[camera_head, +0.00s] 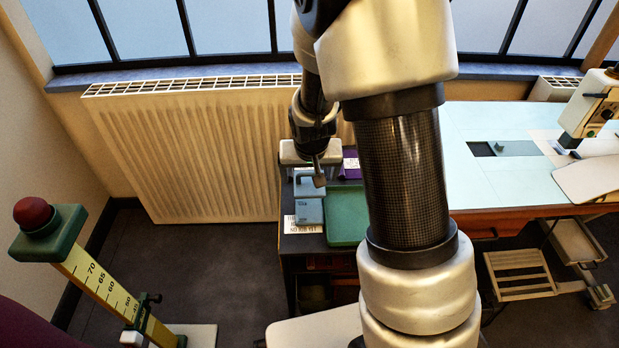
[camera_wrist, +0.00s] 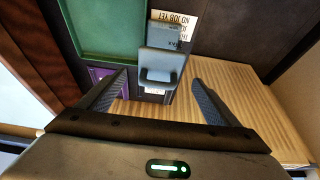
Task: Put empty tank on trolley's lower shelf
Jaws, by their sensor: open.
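A blue-grey block-shaped container (camera_head: 309,208), seemingly the tank, stands at the left of a dark stand's top. It also shows in the wrist view (camera_wrist: 163,67), where its end lies in the gap between my fingers. Whether it is empty cannot be seen. My gripper (camera_head: 318,178) is open above and behind the container; in the wrist view (camera_wrist: 160,82) the fingers are apart with nothing clamped.
A green tray (camera_head: 345,217) is right beside the container. A printed card (camera_head: 303,225) lies in front, a purple item (camera_head: 351,166) behind. The radiator (camera_head: 200,150) is close behind. A sewing machine (camera_head: 592,105) stands on the pale table (camera_head: 490,185). A measuring post (camera_head: 95,282) stands left.

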